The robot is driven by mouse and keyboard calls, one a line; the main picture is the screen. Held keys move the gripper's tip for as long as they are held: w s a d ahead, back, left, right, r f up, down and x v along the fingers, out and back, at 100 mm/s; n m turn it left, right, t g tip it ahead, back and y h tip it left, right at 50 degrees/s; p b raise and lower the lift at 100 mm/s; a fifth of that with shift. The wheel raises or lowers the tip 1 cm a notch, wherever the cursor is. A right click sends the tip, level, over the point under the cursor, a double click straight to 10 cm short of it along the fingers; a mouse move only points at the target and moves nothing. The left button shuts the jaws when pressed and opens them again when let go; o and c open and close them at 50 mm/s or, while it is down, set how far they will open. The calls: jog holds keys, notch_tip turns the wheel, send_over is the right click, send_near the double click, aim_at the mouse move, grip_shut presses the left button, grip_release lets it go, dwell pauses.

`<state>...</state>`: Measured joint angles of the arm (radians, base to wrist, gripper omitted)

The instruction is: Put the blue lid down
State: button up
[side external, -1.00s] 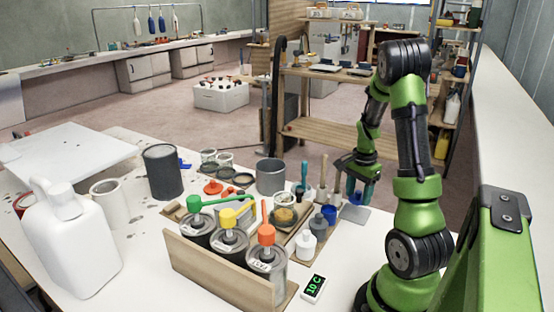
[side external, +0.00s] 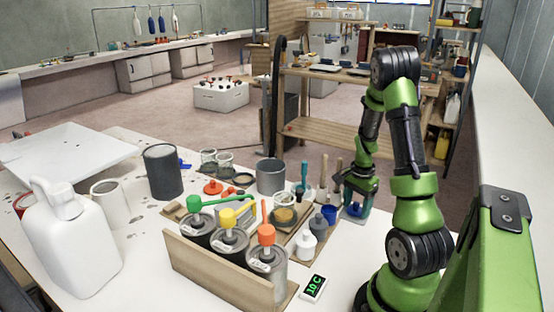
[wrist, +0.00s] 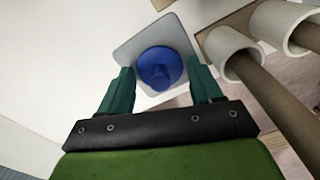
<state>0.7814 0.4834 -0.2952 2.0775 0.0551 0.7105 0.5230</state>
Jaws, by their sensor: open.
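The blue lid (wrist: 160,68) is round with a small raised knob. In the wrist view it rests on a grey square plate (wrist: 127,52) on the white table, between and just beyond my two fingertips. My gripper (wrist: 160,88) is open, with one teal finger on each side of the lid and a gap to each. In the side view my gripper (side external: 355,210) is low over the table's far right part, and the lid (side external: 354,209) shows partly between the fingers.
Brush holders with wooden handles (wrist: 235,55) stand close to the right of my gripper in the wrist view. In the side view a blue cup (side external: 329,214) and a white bottle (side external: 306,244) stand nearby. White table is clear to the left in the wrist view.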

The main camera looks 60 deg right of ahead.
aim_at(356, 203)
jog(key=shift+r, duration=0.1)
notch_tip(356, 203, up, 12)
jog(key=w+a+r+n+t, duration=0.2)
jog(key=w+a+r+n, duration=0.25)
jog(key=a, duration=0.45)
jog(key=w+a+r+n+t, duration=0.2)
jog(key=w+a+r+n, duration=0.25)
jog(key=a, duration=0.45)
jog(key=s+a+r+n+t+y, duration=0.1)
jog(key=a+n, duration=0.3)
jog(key=a, duration=0.4)
jog(key=s+a+r+n+t+y, duration=0.1)
jog(key=s+a+n+t, duration=0.1)
jog(key=a+n, duration=0.3)
jog(key=s+a, duration=0.1)
jog(key=a, duration=0.2)
jog(key=shift+a, duration=0.2)
jog(key=shift+o, duration=0.4)
jog(key=shift+r, duration=0.15)
